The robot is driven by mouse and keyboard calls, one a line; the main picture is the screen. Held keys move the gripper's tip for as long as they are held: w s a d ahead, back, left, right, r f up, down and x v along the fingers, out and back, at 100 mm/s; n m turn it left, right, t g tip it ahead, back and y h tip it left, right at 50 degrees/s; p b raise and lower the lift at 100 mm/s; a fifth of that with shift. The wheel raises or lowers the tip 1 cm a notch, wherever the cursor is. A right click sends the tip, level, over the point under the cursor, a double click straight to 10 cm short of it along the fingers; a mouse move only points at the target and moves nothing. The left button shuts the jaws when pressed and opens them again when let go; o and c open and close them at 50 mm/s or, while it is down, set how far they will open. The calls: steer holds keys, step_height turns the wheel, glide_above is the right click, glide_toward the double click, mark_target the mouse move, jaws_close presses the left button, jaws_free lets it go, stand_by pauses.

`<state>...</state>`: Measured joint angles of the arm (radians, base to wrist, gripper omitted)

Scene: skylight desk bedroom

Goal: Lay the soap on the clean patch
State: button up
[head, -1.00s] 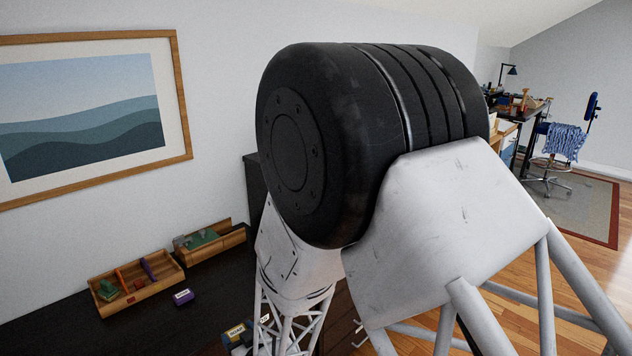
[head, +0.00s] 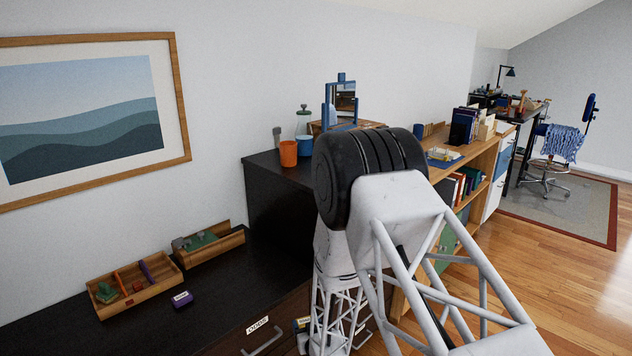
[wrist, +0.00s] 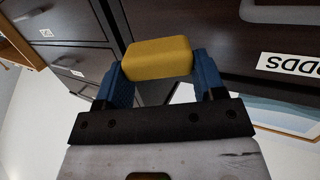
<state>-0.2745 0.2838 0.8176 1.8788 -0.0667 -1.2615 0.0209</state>
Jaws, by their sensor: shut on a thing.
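The soap, a yellow rounded block (wrist: 158,58), is between the blue fingers of my gripper (wrist: 157,75) in the wrist view. The gripper is shut on it. In the head view my gripper (head: 303,327) is small and low in the picture, partly hidden by my own arm, with a bit of yellow showing. It is in front of the dark drawer fronts, right of the drawer labelled ODDS (head: 258,326). I cannot make out a clean patch in either view.
The dark dresser top (head: 75,320) holds a wooden tray of small items (head: 135,288), a second wooden tray (head: 213,246) and a purple box (head: 181,299). Its front part is bare. An orange cup (head: 288,153) and a blue cup (head: 304,146) stand on a higher dark cabinet.

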steer(key=w+d+f+m+h, duration=0.2)
steer(key=w+d+f, duration=0.1)
steer(key=d+f, duration=0.4)
steer(key=w+d+f+m+h, duration=0.1)
steer(key=w+d+f+h, duration=0.2)
steer(key=d+f, duration=0.4)
steer(key=d, duration=0.7)
steer(key=shift+d+f+m+t, duration=0.15)
steer(key=shift+f+m+t, duration=0.1)
steer(key=shift+m+t, duration=0.15)
stand_by(1.7)
steer(key=s+a+r+n+g+y, duration=0.1)
steer(key=s+a+r+n+y, duration=0.2)
steer(key=a+r, duration=0.7)
steer(key=s+a+r+n+y, duration=0.1)
steer(key=s+a+r+y, duration=0.4)
steer(key=a, duration=0.9)
steer(key=s+a+r+n+g+y, duration=0.3)
steer(key=s+a+r+n, duration=0.2)
steer(key=s+a+r, duration=1)
steer(key=s+a, duration=0.2)
steer(key=s, duration=0.2)
steer(key=shift+g, duration=0.4)
